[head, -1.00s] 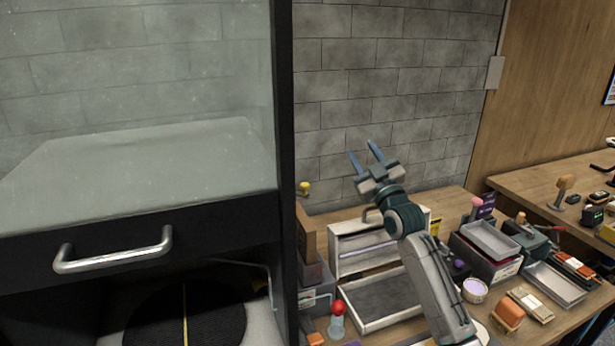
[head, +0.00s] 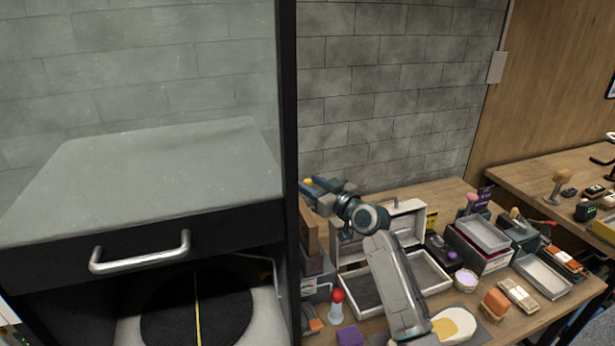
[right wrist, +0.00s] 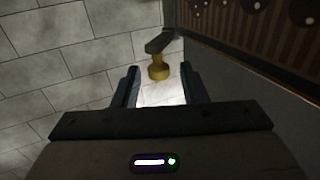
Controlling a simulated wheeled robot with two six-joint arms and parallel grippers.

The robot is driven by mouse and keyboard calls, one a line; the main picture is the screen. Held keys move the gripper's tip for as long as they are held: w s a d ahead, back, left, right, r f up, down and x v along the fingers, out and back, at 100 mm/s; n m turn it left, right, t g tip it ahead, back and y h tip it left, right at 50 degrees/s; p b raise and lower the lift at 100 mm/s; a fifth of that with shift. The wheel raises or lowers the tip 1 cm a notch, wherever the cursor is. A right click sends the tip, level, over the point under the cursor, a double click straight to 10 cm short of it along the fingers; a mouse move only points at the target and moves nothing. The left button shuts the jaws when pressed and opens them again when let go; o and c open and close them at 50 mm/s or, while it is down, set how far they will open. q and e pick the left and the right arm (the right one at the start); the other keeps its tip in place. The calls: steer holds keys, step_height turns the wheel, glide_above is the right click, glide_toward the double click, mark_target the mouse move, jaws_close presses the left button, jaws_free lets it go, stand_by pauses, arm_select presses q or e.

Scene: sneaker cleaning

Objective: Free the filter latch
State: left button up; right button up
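The filter latch shows in the right wrist view as a dark lever with a yellow knob (right wrist: 158,70), on the side of the cabinet. In the head view only a bit of yellow (head: 308,181) shows beside my fingers. My right gripper (head: 306,187) reaches left to the cabinet's edge. In the right wrist view its two fingers (right wrist: 159,75) are apart, with the knob showing in the gap between their tips. I cannot tell whether the fingers touch it. My left gripper is not in view.
The black-framed cabinet (head: 284,110) with a glass front and metal handle (head: 140,255) fills the left. Below my right arm, the table holds an open case (head: 357,290), a red-topped bottle (head: 337,308), a purple block (head: 350,336) and several trays and brushes.

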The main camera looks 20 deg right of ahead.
steer(key=shift+x, duration=1.05)
steer(key=shift+d, duration=0.1)
